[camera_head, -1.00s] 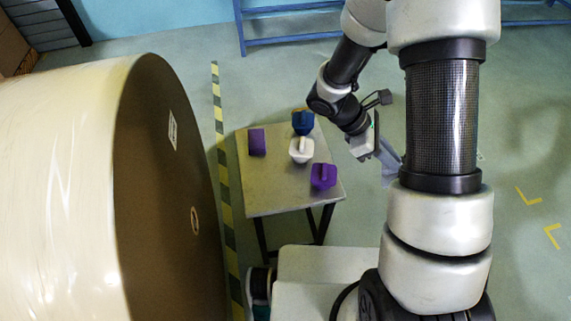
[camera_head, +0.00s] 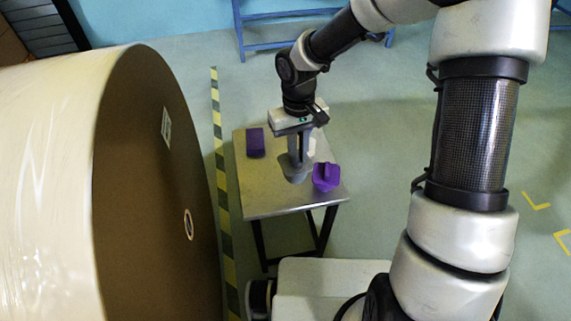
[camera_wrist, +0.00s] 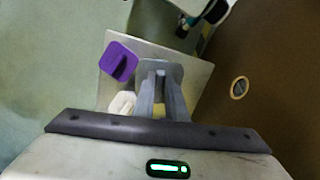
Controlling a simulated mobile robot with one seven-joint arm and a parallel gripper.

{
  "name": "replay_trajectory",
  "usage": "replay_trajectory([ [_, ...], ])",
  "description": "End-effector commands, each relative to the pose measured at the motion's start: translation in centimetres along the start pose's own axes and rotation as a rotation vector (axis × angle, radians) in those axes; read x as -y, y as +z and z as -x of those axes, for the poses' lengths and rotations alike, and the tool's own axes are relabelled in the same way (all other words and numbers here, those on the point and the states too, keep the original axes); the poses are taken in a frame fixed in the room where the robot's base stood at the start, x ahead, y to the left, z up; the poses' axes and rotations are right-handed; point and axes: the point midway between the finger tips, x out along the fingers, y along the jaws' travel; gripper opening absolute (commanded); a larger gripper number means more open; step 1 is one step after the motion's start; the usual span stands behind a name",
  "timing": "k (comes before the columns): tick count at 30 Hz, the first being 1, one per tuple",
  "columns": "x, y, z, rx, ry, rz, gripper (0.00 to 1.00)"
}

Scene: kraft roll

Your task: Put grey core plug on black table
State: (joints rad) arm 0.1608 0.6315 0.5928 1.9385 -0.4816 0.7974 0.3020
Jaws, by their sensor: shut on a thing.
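My gripper (camera_head: 297,160) points down over the table and is shut on the grey core plug (camera_head: 294,174). In the wrist view the grey core plug (camera_wrist: 160,68) shows at the tips of the grey fingers, over the tabletop. I cannot tell whether the plug touches the table. The table (camera_head: 265,195) has a grey metallic top and black legs; its top also shows in the wrist view (camera_wrist: 197,72).
A purple plug (camera_head: 326,177) stands just right of the grey plug. A purple block (camera_head: 255,142) is at the table's left back. A white plug (camera_wrist: 122,103) is close to the fingers. A large kraft roll (camera_head: 150,190) stands left, beyond a striped floor line (camera_head: 222,165). The front-left tabletop is clear.

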Motion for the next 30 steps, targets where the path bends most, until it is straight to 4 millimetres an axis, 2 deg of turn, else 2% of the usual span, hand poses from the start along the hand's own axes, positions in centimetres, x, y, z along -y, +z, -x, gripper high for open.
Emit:
replay_trajectory([
  [1, 2.2, -1.3, -0.3, -0.021, -0.002, -0.027, 0.0],
  [3, 4.4, -2.5, -0.2, -0.043, -0.004, -0.075, 0.0],
  [6, 6.5, -3.6, 0.1, -0.064, -0.004, -0.124, 0.0],
  [9, 7.4, -4.2, -0.1, -0.071, -0.004, -0.151, 0.0],
  [16, 7.7, -4.5, -4.3, -0.071, -0.005, -0.158, 0.0],
  [23, 7.6, -4.7, -6.2, -0.074, -0.004, -0.158, 0.0],
  [30, 7.6, -4.9, -9.4, -0.072, -0.005, -0.157, 0.0],
])
